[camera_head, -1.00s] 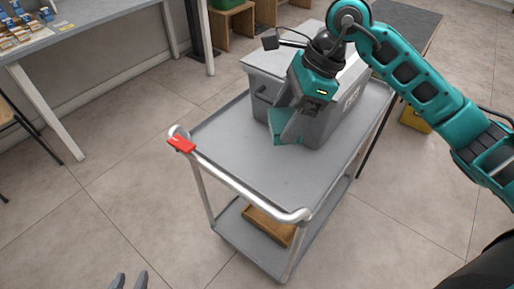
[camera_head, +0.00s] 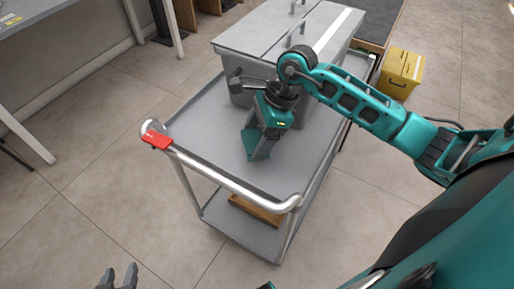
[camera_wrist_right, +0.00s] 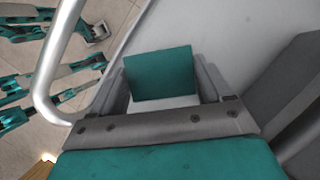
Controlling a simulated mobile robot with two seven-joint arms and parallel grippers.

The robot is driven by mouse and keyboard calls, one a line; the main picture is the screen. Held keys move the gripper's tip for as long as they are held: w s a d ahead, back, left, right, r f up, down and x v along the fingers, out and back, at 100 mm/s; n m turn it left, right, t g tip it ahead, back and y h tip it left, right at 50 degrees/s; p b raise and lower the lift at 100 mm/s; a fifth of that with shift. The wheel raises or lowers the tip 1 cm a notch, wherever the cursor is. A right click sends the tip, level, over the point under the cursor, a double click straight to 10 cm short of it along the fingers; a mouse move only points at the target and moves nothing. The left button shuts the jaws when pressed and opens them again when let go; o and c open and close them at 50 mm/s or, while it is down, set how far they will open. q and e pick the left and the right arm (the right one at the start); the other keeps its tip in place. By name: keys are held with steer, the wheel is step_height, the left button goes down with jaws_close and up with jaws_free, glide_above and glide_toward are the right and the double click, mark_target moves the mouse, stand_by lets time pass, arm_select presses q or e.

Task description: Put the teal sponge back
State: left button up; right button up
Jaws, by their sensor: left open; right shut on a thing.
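The teal sponge (camera_head: 250,141) is held between the fingers of my right gripper (camera_head: 256,152), over the grey top shelf of a cart (camera_head: 205,122). In the right wrist view the sponge (camera_wrist_right: 160,73) shows as a flat teal rectangle between the two grey fingers. My right gripper points down in front of the grey lidded box (camera_head: 240,62). I cannot tell whether the sponge touches the shelf. My left gripper (camera_head: 118,278) is open and empty at the bottom left, low and apart from the cart.
The box fills the far part of the cart top; the near part is clear. A silver handle rail with a red tag (camera_head: 157,140) runs along the near edge. A wooden tray (camera_head: 255,211) lies on the lower shelf. A yellow box (camera_head: 401,73) stands on the floor behind.

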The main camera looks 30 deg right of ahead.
step_height(320, 180, down, 5)
steer(key=shift+r, duration=0.15)
steer(key=shift+f, duration=0.2)
steer(key=shift+b, duration=0.3)
steer(key=o, duration=0.5)
steer(key=shift+f, duration=0.15)
steer(key=shift+o, duration=1.2)
